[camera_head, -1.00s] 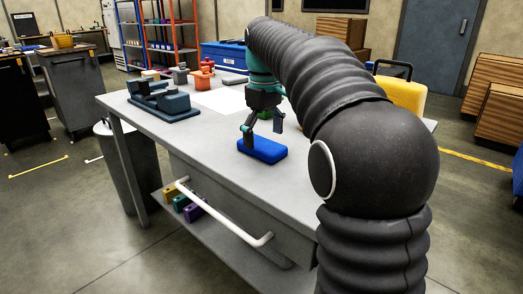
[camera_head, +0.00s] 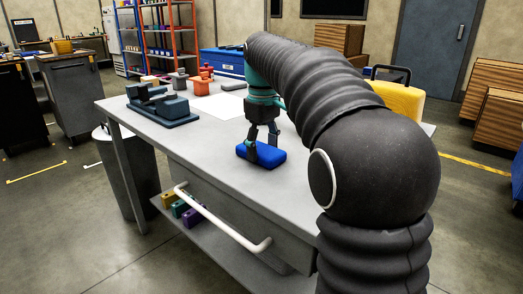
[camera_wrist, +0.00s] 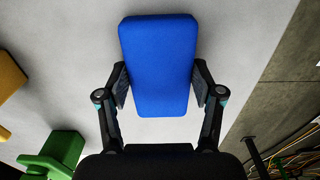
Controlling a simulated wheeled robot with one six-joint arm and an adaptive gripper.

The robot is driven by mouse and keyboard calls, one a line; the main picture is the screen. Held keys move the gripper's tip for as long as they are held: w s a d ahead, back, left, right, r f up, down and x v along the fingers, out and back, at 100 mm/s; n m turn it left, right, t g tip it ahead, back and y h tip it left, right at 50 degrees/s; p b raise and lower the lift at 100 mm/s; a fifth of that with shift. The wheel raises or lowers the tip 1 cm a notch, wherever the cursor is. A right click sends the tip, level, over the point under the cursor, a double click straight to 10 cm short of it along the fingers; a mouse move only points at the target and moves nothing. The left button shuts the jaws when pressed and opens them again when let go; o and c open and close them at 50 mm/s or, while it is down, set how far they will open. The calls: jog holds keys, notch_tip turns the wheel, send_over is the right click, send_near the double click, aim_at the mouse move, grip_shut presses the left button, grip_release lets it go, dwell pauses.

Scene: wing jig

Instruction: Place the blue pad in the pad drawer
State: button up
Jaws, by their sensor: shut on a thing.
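The blue pad (camera_head: 262,154) is on or just above the grey table top (camera_head: 215,180); I cannot tell if it touches the surface. My gripper (camera_head: 263,148) is above it, pointing down, with one finger on each side of the pad. In the wrist view the blue pad (camera_wrist: 158,62) sits between the two fingers of my gripper (camera_wrist: 160,88), which press on its long sides. The drawer under the table top, with a white bar handle (camera_head: 222,218), appears closed in the head view, and its inside is hidden.
A dark blue-grey fixture (camera_head: 158,104) stands at the table's left end. Orange and grey pieces sit at the back near a white sheet (camera_head: 218,106). A green object (camera_wrist: 58,152) lies near my gripper. A yellow case (camera_head: 400,96) is behind my arm. Small coloured blocks (camera_head: 180,209) are on the lower shelf.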

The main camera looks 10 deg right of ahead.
aim_at(266, 149)
jog(key=shift+r, duration=0.45)
jog(key=r, duration=0.2)
jog(key=r+p, duration=0.1)
jog(key=shift+s+d+r, duration=0.2)
jog(key=shift+d+r, duration=0.15)
jog(key=shift+r, duration=0.05)
jog(key=s+d+r, duration=0.6)
jog(key=d, duration=0.3)
jog(key=shift+r, duration=0.15)
jog(key=shift+s, duration=0.2)
